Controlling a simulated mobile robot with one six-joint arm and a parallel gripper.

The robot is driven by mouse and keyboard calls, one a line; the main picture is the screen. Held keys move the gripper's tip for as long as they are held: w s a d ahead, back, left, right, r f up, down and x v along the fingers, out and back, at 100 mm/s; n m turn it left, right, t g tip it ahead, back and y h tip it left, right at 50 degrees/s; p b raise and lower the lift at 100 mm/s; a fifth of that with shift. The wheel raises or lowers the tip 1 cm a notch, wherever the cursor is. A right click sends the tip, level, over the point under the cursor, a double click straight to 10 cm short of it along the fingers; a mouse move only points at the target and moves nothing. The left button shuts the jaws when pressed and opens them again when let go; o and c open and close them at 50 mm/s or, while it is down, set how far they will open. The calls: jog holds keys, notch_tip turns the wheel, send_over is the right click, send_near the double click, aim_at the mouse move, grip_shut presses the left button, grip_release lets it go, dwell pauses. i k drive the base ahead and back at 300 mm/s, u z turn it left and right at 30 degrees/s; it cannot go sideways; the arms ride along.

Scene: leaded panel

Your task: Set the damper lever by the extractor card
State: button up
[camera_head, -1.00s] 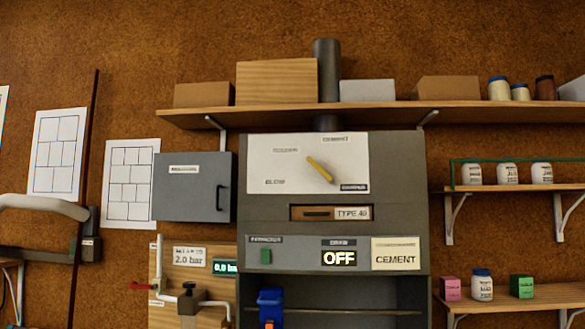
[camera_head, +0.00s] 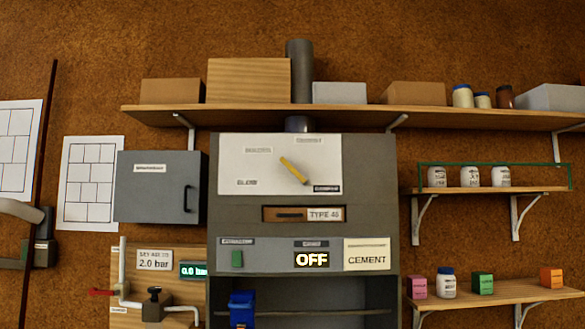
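The damper lever (camera_head: 294,171) is a yellow bar on a white plate (camera_head: 230,165) on the grey hood. It slants from near the plate's middle down to the right, toward the lower-right label (camera_head: 327,188). The plate has more labels at upper left, upper right and lower left, too blurred to read surely. A cream card (camera_head: 367,258) at the hood's lower right reads "CEMENT" under a small unreadable heading. Beside it a display (camera_head: 311,260) shows "OFF", and a green switch (camera_head: 237,258) sits at left. My gripper is not in view.
A drawer-like slot (camera_head: 290,214) with a "TYPE 40" tag lies below the plate. A grey cabinet (camera_head: 155,190) stands left of the hood. A shelf (camera_head: 380,117) with boxes runs above. Shelves with jars (camera_head: 500,176) are at right. A red-handled pipe (camera_head: 122,280) is at lower left.

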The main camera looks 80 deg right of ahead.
aim_at(305, 182)
jog(key=z, duration=0.7)
jog(key=i, duration=0.6)
jog(key=z, duration=0.05)
jog(key=k, duration=0.6)
jog(key=u, duration=0.2)
